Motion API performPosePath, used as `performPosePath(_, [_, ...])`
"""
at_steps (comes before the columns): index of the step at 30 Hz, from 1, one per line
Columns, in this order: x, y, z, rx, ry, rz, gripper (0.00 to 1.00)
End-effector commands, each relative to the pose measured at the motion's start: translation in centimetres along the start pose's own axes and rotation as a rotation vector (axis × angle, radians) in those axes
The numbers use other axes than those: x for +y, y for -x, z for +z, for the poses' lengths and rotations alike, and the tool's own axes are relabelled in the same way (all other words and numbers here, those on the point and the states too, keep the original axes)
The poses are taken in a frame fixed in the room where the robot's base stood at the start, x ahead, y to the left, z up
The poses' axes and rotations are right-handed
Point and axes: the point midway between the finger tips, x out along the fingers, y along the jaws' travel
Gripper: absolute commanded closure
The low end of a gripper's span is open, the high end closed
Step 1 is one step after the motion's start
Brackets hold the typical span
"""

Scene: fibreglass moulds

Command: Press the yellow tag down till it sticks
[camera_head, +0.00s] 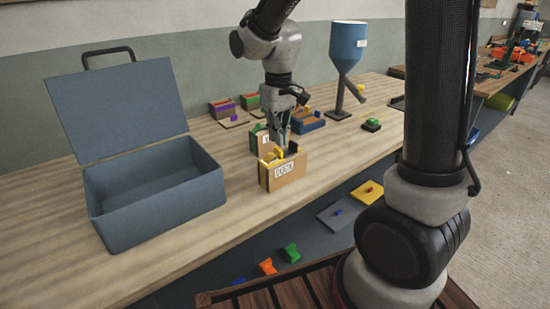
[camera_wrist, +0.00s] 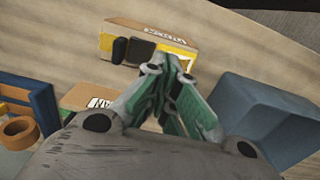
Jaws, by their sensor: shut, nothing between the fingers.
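A wooden dock block (camera_head: 287,175) with a white lettered label stands near the front edge of the bench. A yellow piece (camera_head: 269,158), which looks like the yellow tag, is at its left top. My gripper (camera_head: 283,145) points down just behind and over the block, shut with nothing in it. In the wrist view, the fingertips (camera_wrist: 178,64) meet close to the block (camera_wrist: 150,33). Yellow shows at its left end (camera_wrist: 105,42) and near the fingertips (camera_wrist: 170,47). The fingers partly hide this area, and I cannot tell whether they touch the yellow.
An open blue-grey box (camera_head: 155,195) with a raised lid stands to the left. A wooden box with green sides (camera_head: 260,138) is close behind the block. A blue-sided tray (camera_head: 309,122), a green button (camera_head: 372,123) and a blue hopper (camera_head: 347,48) stand farther right.

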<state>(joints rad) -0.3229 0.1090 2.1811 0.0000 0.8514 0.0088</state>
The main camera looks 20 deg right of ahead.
Motion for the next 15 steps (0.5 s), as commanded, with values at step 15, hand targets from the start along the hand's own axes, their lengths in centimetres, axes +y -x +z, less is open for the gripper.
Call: performPosePath(15, [0.0,-0.36,0.0,0.0,0.0,0.0,1.0])
